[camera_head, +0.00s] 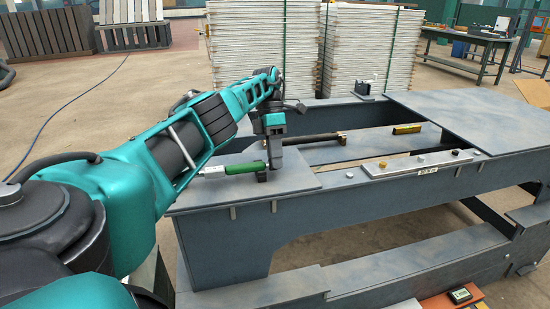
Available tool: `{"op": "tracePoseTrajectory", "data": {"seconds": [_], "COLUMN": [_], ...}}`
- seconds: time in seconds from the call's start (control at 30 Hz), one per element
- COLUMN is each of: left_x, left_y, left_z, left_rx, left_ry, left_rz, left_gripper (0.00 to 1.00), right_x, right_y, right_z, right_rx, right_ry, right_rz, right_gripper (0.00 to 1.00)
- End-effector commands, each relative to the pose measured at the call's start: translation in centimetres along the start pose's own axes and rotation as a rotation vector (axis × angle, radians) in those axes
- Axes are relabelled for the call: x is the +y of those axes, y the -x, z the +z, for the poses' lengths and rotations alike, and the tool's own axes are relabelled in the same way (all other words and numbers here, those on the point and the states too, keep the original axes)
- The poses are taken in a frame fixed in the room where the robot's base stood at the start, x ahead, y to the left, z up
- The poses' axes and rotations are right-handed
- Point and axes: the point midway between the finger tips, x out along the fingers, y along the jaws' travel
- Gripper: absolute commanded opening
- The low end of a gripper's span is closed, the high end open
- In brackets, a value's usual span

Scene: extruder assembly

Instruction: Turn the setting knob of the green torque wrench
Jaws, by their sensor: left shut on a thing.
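The green torque wrench (245,168) lies on a grey plate at the left end of the extruder frame. Its green handle points right and its silver part (212,171) points left. My left gripper (272,165) reaches down from above at the right end of the green handle. It is shut on that end of the wrench. The setting knob is not clearly visible; the gripper hides the handle's end. My right gripper is not in view.
A dark bar with a brass end (341,137) lies behind the gripper. A yellow tool (407,129) lies farther right. A pale control strip (415,164) with several buttons runs along the frame's front. Tall stacks of pale panels (262,45) stand behind.

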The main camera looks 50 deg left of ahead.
Motion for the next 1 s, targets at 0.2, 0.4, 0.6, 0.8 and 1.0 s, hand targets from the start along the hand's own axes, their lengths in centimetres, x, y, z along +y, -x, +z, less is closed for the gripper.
{"op": "tracePoseTrajectory", "data": {"seconds": [0.2,0.4,0.6,0.8,1.0], "left_x": [0.0,0.0,0.0,-0.2,-1.8], "left_y": [0.0,0.0,0.0,0.6,3.9], "left_z": [0.0,0.0,0.0,0.0,0.1], "left_rx": [0.000,0.000,0.000,-0.001,-0.005], "left_ry": [0.001,0.001,0.001,0.000,-0.002], "left_rz": [0.001,0.001,0.001,0.002,0.004], "left_gripper": [0.29,0.48,0.54,0.54,0.54], "right_x": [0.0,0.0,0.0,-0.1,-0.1], "right_y": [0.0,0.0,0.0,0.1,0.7], "right_z": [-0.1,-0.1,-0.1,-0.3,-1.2], "right_rx": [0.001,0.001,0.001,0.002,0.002], "right_ry": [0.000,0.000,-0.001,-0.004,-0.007], "right_rz": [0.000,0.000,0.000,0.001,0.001], "right_gripper": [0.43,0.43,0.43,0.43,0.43]}}
